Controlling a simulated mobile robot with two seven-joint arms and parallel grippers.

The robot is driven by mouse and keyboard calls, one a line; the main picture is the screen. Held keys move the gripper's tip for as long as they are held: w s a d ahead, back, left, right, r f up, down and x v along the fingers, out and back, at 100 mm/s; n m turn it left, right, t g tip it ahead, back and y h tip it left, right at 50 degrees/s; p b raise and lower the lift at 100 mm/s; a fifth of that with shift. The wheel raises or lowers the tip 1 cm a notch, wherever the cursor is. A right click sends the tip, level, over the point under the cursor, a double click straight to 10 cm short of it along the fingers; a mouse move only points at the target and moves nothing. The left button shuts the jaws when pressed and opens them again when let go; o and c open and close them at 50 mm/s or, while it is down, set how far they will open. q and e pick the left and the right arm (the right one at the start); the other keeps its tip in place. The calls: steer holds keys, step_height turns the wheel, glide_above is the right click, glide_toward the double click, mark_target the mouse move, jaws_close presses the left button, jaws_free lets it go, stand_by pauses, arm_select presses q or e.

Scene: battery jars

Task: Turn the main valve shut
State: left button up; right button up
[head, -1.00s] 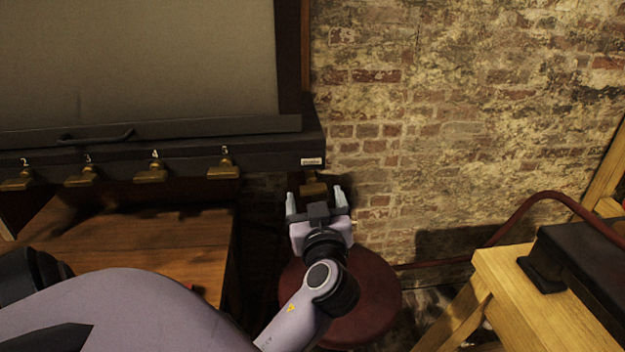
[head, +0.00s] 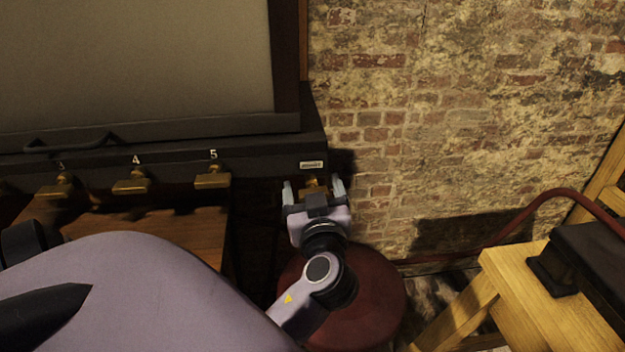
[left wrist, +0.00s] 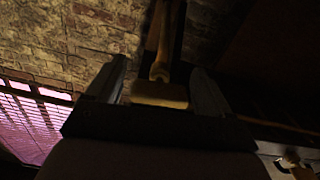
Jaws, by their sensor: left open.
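The main valve (head: 314,187) is a brass tap handle below a small white label (head: 311,165) at the right end of the dark rail. My left gripper (head: 314,188) is open, with one finger on each side of the valve handle. In the left wrist view the brass valve block (left wrist: 160,94) lies between the two open fingers (left wrist: 160,92), its stem running away from the gripper. I cannot tell whether the fingers touch it. The gripper hides part of the valve in the head view. My right gripper is not in view.
Brass taps numbered 3, 4 and 5 (head: 212,180) hang from the rail to the left, above a wooden surface (head: 190,238). A round red stool or drum (head: 375,290) is below my gripper. A yellow wooden trestle (head: 520,285) stands right. A brick wall (head: 470,130) is behind.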

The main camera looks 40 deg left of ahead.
arm_select(q)
steer(key=shift+w+a, duration=0.15)
steer(key=shift+a, duration=0.05)
steer(key=c, duration=1)
steer(key=shift+f+m+b, duration=0.1)
steer(key=shift+m+b, duration=0.2)
steer(key=shift+m, duration=0.1)
steer(key=shift+c, duration=0.2)
steer(key=shift+m, duration=0.4)
steer(key=o, duration=1)
steer(key=shift+o, duration=0.2)
steer(key=shift+d, duration=0.1)
